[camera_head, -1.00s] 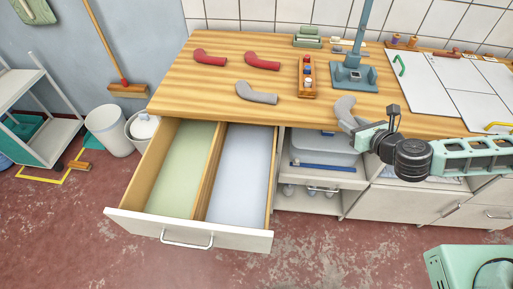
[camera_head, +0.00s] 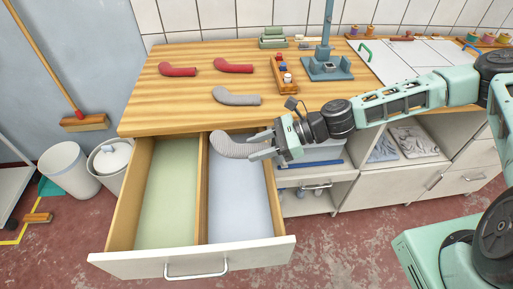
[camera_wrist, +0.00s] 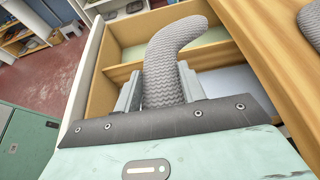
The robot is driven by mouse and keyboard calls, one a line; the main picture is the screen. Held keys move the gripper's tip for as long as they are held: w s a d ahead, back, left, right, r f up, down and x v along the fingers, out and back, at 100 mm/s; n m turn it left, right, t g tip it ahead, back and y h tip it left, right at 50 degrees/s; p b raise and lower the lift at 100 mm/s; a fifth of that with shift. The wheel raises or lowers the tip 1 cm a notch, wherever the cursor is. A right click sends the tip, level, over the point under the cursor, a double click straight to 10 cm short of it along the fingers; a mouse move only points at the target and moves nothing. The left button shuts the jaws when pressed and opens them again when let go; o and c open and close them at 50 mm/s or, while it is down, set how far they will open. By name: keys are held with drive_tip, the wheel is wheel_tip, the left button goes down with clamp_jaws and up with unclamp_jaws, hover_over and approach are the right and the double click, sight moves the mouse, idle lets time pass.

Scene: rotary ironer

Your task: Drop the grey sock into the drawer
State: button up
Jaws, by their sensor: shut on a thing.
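A grey sock (camera_head: 236,146) is held in my gripper (camera_head: 262,146), whose fingers are shut on one end of it. In the wrist view the sock (camera_wrist: 172,70) stands out between the two fingers (camera_wrist: 160,92) and curves at its far end. The open drawer (camera_head: 190,262) has a divider and two compartments, green-lined (camera_head: 166,200) at left and pale blue-lined (camera_head: 240,205) at right. The sock hangs over the back of the blue-lined compartment. Another grey sock (camera_head: 237,97) lies on the worktop.
Two red socks (camera_head: 178,70) and a wooden tray of spools (camera_head: 284,76) lie on the wooden worktop (camera_head: 150,115), whose front edge is just behind my gripper. A blue-grey stand (camera_head: 325,66) is at the back. Both drawer compartments look empty.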

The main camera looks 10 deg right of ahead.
wheel_tip(320, 180, down, 6)
drive_tip(key=b, duration=0.5)
drive_tip(key=shift+r, duration=0.1)
drive_tip(key=o, duration=1)
drive_tip(key=shift+o, duration=0.2)
drive_tip(key=shift+d, duration=0.1)
drive_tip(key=w+b+v, duration=0.1)
drive_tip(key=v, duration=1.6)
drive_tip(key=shift+s+r+b, duration=0.25)
drive_tip(key=shift+s+b, duration=0.1)
drive_tip(key=shift+s, duration=0.1)
drive_tip(key=shift+d, duration=0.15)
